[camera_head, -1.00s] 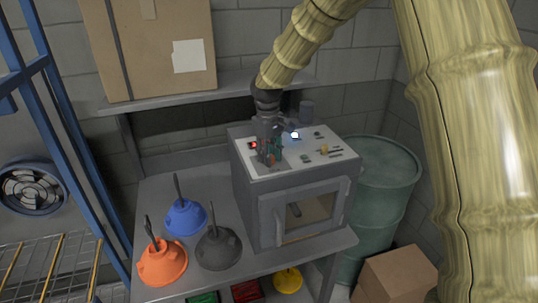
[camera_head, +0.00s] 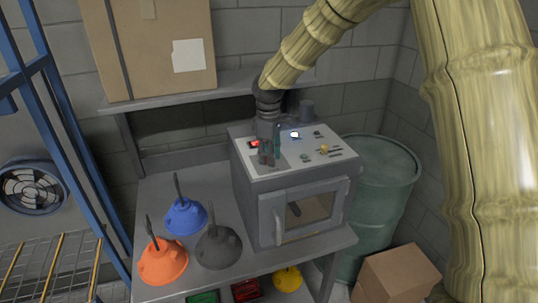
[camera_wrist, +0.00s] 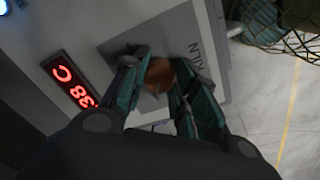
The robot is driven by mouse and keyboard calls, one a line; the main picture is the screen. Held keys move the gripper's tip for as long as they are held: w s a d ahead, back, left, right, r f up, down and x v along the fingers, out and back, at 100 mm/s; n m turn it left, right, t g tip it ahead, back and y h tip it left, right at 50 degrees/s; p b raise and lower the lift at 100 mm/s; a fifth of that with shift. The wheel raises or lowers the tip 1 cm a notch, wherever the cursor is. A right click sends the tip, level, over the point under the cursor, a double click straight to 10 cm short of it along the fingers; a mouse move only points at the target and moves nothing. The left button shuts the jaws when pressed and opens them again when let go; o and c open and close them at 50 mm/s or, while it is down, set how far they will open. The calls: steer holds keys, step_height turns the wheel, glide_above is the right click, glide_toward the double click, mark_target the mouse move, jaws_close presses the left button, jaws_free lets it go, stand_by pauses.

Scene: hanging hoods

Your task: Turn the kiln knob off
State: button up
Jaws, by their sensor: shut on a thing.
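The kiln (camera_head: 262,200) is a grey box with a glass front door and a light sloped control panel on top. In the wrist view, the orange-brown round kiln knob (camera_wrist: 159,75) sits beside the "KILN" lettering. My gripper (camera_head: 269,160) points down onto the left part of the panel. In the wrist view, my gripper (camera_wrist: 165,66) has its two green-and-grey fingers closed on either side of the knob. The head view hides the knob behind the fingers. A red digital display (camera_head: 254,144) is just left of the gripper; it also shows in the wrist view (camera_wrist: 70,82).
The panel also has a small lit screen (camera_head: 295,134) and a yellow knob (camera_head: 324,149). Blue (camera_head: 185,217), orange (camera_head: 163,263) and dark grey (camera_head: 218,248) hoods stand on the bench left of the kiln. A green barrel (camera_head: 378,185) stands right, and a shelf with a cardboard box is behind.

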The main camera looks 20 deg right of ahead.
steer(key=shift+s+f, duration=0.15)
steer(key=o, duration=1.1)
steer(key=shift+d, duration=0.1)
steer(key=shift+c, duration=0.2)
steer(key=shift+r, duration=0.25)
steer(key=shift+r, duration=0.3)
step_height(320, 180, up, 11)
steer(key=shift+s+a, duration=0.15)
steer(key=shift+a, duration=0.05)
